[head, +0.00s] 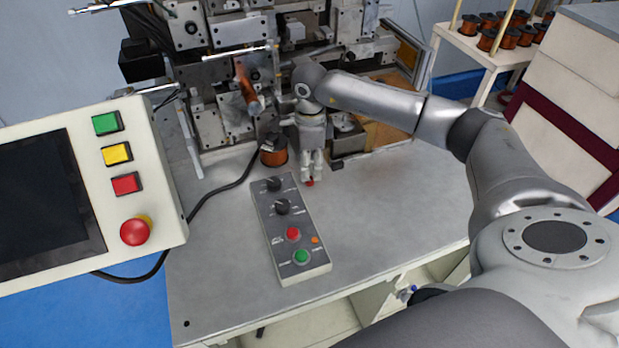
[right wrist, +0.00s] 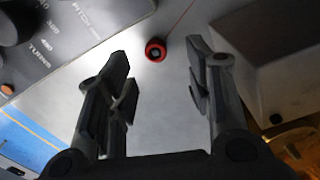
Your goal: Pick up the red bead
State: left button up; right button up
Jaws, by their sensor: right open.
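The red bead (head: 310,183) lies on the grey metal table just below my right gripper in the head view. In the right wrist view the bead (right wrist: 155,50) is a small red ring with a dark centre, beyond the fingertips and between their lines. My right gripper (head: 311,176) points down at the bead; in the right wrist view its fingers (right wrist: 160,75) are spread apart with nothing between them. The head view does not show clearly whether the fingertips touch the bead. My left gripper is not in view.
A control box (head: 289,228) with knobs and buttons lies left of the bead. A copper wire spool (head: 273,152) and the winder (head: 238,95) stand behind. A large control panel (head: 95,185) is at the left. The table's right front (head: 390,225) is clear.

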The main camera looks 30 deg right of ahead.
jog(key=f, duration=0.1)
jog(key=f+p, duration=0.2)
jog(key=shift+s+a+f, duration=0.1)
jog(key=shift+s+a, duration=0.1)
jog(key=shift+a, duration=0.05)
jog(key=shift+f, duration=0.7)
jog(key=c, duration=0.8)
